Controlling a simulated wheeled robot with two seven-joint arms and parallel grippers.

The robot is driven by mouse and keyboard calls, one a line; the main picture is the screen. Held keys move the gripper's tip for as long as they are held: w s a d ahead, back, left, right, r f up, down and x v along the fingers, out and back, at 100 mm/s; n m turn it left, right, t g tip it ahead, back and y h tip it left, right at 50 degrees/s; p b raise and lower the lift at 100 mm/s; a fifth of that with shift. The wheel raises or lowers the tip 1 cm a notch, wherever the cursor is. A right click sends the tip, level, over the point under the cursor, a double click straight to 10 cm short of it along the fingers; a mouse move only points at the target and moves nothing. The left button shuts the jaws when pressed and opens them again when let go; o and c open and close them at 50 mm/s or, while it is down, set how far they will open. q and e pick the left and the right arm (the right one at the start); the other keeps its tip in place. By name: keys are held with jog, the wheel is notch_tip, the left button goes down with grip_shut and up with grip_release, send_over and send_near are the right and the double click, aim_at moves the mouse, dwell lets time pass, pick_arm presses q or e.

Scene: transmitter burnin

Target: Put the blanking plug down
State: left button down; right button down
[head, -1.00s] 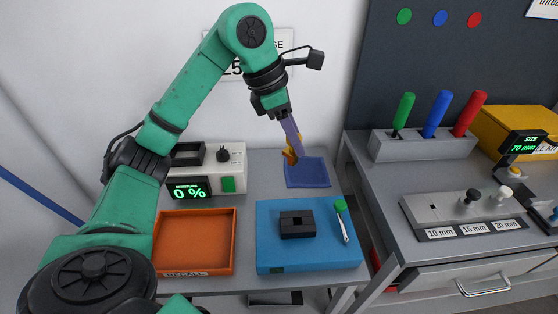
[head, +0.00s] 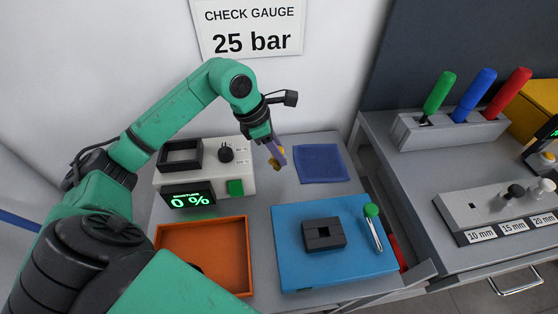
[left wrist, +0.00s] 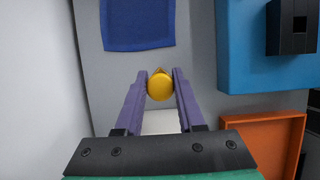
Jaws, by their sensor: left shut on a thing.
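The yellow blanking plug (left wrist: 160,86) sits between the two purple fingers of my left gripper (left wrist: 160,88) in the left wrist view. In the head view my left gripper (head: 277,157) is shut on the plug, which shows as a small yellow piece (head: 274,163) at the fingertips. It is above the grey bench, just left of the blue cloth (head: 320,164) and right of the white meter box (head: 243,177). The cloth also shows at the top of the left wrist view (left wrist: 138,24). The plug's far side is hidden. My right gripper is not in view.
An orange tray (head: 250,254) stands at the front left of the bench. Bare bench lies around the cloth. A second bench with a gauge block (head: 455,218) stands right.

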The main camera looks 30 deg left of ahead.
pick_arm(q)
jog(key=f, duration=0.3)
jog(key=shift+s+d+f, duration=0.15)
jog(key=shift+d+f, duration=0.1)
jog(key=shift+f, duration=0.15)
jog(key=shift+a+f, duration=0.1)
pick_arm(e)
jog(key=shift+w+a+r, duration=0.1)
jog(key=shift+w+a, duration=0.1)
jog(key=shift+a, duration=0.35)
pick_arm(q)
jog(key=shift+f, duration=0.1)
jog(key=c, duration=0.5)
grip_release()
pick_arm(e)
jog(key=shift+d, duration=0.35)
